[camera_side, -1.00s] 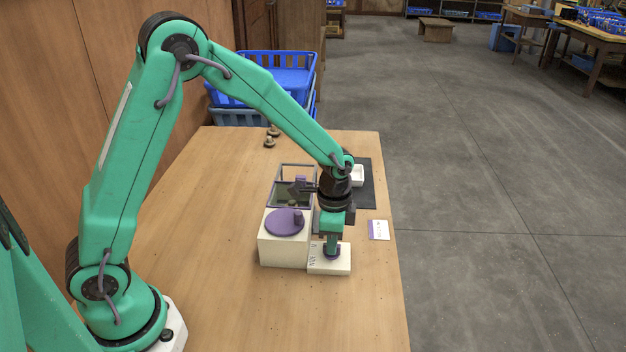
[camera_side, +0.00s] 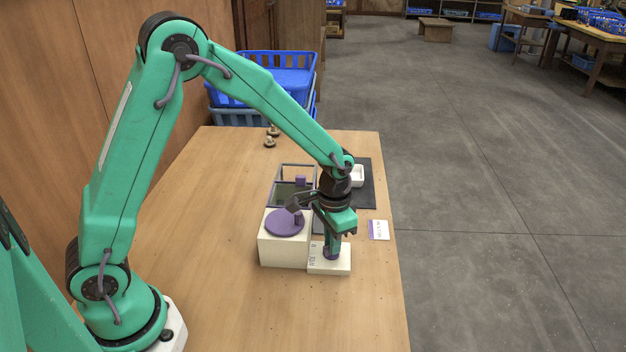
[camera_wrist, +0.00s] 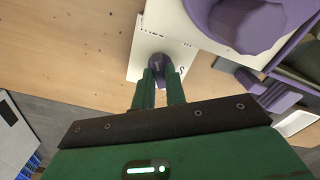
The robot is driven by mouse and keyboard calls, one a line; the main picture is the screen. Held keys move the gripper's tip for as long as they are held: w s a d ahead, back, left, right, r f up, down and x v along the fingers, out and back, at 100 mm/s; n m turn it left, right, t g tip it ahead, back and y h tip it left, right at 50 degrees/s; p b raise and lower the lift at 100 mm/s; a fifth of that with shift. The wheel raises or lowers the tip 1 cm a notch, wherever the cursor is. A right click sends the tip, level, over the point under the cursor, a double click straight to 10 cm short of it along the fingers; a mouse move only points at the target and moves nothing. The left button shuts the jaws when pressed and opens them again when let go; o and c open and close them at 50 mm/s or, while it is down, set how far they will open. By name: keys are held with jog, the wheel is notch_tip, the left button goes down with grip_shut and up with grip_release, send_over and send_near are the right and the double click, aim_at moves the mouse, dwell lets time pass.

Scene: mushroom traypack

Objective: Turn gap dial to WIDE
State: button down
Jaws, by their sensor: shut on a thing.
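The gap dial is a small purple knob (camera_side: 331,253) on a low white block (camera_side: 329,265) with dark lettering, partly hidden by the hand in the side view. It also shows in the wrist view as a purple knob (camera_wrist: 160,65) on the white block (camera_wrist: 143,40). My gripper (camera_side: 334,246) points down over the block, and its two green fingers (camera_wrist: 161,84) are shut on the knob. The lettering on the block is too small or cut off to read fully, so I cannot tell which mark the dial points to.
A taller white box with a purple round disc (camera_side: 284,222) stands directly left of the dial block. Behind it is a dark-framed clear box (camera_side: 297,172). A white tray (camera_side: 357,177) sits on a dark mat (camera_side: 366,200). A label card (camera_side: 379,230) lies near the right table edge.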

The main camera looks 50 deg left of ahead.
jog(key=shift+r, duration=0.1)
jog(key=c, duration=1.4)
grip_release()
jog(key=shift+c, duration=0.2)
jog(key=shift+r, duration=3.9)
